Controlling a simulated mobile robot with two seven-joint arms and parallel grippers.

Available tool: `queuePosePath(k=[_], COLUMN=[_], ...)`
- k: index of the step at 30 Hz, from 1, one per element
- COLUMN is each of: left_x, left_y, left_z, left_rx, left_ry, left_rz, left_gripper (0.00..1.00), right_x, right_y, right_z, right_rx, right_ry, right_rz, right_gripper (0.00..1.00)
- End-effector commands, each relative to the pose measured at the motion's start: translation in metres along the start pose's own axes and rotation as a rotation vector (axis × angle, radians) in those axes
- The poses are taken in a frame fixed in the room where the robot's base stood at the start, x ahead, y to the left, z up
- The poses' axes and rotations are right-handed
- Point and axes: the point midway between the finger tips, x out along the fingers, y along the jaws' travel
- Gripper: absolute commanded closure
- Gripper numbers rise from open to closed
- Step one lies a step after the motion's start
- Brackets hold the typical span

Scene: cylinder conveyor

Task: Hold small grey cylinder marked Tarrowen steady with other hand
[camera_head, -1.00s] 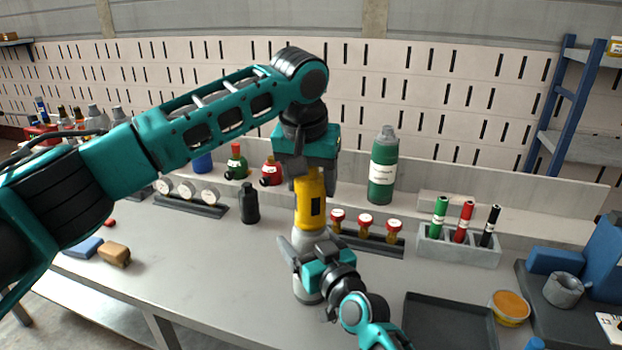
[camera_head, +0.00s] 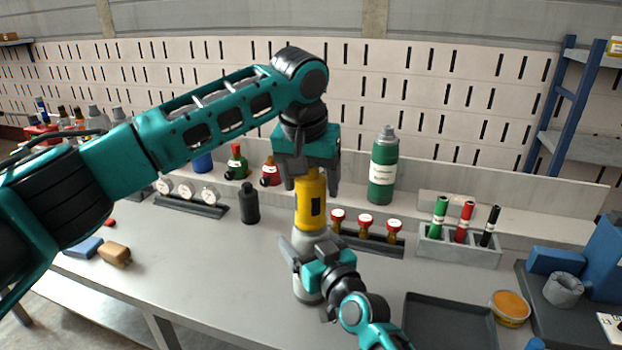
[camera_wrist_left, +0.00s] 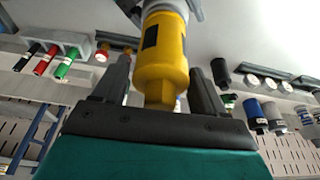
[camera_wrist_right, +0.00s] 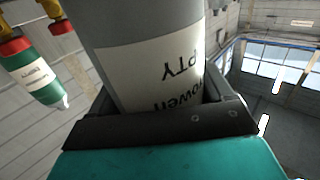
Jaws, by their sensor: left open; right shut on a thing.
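The small grey cylinder (camera_head: 309,286) stands upright on the bench, with a yellow top piece (camera_head: 310,203) on it. In the right wrist view the grey cylinder (camera_wrist_right: 150,30) fills the space between the fingers, and its white label shows part of the name. My right gripper (camera_head: 301,256) is shut around the cylinder's body. My left gripper (camera_head: 312,186) points down from above, open, with its fingers on either side of the yellow piece. In the left wrist view the yellow piece (camera_wrist_left: 164,62) stands between the open fingers with gaps.
A green cylinder (camera_head: 383,168) stands behind. A rack of red-capped valves (camera_head: 366,239) is close on the right, with a marker holder (camera_head: 458,246) beyond. A black bottle (camera_head: 250,203) and a gauge rack (camera_head: 190,206) are to the left. A dark tray (camera_head: 449,322) lies front right.

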Motion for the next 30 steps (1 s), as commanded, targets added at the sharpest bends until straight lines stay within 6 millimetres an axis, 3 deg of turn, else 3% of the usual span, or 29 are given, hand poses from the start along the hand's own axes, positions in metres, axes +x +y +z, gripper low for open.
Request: queuePosePath(k=[20,30], left_x=[-0.0008,-0.0009], left_y=[0.0006,0.0006], left_z=[0.0051,0.005], left_rx=[0.0,0.0], left_ry=[-0.001,0.0], left_rz=[0.0,0.0], left_gripper=[0.28,0.59], right_x=[-0.0003,-0.0003], right_y=[0.0005,0.0004], right_z=[0.0013,0.0013], right_rx=[0.0,0.0], right_ry=[-0.003,-0.003], right_rz=[0.001,0.0], right_gripper=[0.56,0.56])
